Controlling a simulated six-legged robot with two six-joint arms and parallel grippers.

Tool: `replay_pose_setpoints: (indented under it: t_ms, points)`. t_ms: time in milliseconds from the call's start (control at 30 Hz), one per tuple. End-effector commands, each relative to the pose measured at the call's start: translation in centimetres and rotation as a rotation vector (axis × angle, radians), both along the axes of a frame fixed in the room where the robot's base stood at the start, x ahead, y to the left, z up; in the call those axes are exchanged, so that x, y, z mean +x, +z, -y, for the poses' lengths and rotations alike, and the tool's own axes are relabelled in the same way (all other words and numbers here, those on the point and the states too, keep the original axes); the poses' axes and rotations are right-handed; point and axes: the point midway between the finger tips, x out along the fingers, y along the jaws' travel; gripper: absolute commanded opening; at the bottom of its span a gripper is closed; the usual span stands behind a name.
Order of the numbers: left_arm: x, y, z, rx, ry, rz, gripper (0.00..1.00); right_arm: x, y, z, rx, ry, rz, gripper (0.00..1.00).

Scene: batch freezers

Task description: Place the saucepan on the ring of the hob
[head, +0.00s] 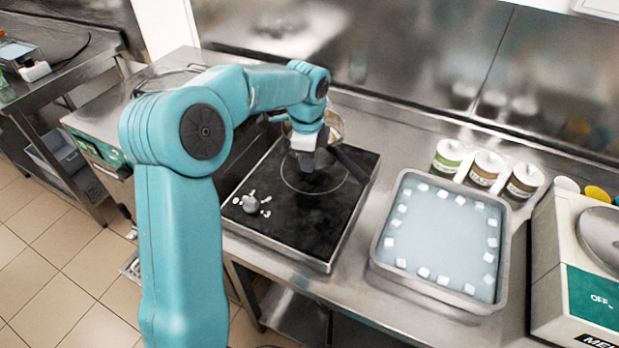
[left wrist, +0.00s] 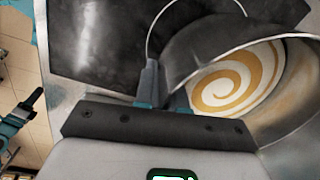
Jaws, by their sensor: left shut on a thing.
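The saucepan (head: 336,123) is a metal pan, partly hidden behind my left gripper (head: 308,160) at the back edge of the hob. In the left wrist view the saucepan (left wrist: 205,55) fills the right side, with a cream and orange swirl inside. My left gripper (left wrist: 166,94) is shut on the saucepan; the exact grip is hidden. The hob (head: 330,220) is a black plate with a thin pale ring (head: 290,184), partly covered by the gripper. The ring's arc (left wrist: 148,32) also shows beside the pan in the left wrist view. My right gripper is not in view.
A grey tray (head: 378,245) of bluish liquid and white cubes stands right of the hob. Several jars (head: 485,168) stand behind it. A cream and green machine (head: 590,295) is at far right.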

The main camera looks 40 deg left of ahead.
Motion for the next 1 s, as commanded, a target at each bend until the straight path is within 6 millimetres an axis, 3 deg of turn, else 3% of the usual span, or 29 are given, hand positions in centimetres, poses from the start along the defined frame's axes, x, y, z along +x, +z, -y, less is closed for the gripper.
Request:
replay_pose_setpoints:
  t_ms: [500, 967, 1000]
  points:
    - [0.4, -6.3, 0.0, 0.001, 0.002, 0.002, 0.00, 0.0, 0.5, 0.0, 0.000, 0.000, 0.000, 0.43]
    - [0.4, -7.2, 0.0, 0.002, 0.001, 0.003, 0.00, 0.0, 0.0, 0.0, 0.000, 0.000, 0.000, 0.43]
    - [0.4, -7.2, 0.0, 0.000, 0.001, 0.000, 0.22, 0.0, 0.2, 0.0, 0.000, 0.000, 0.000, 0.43]
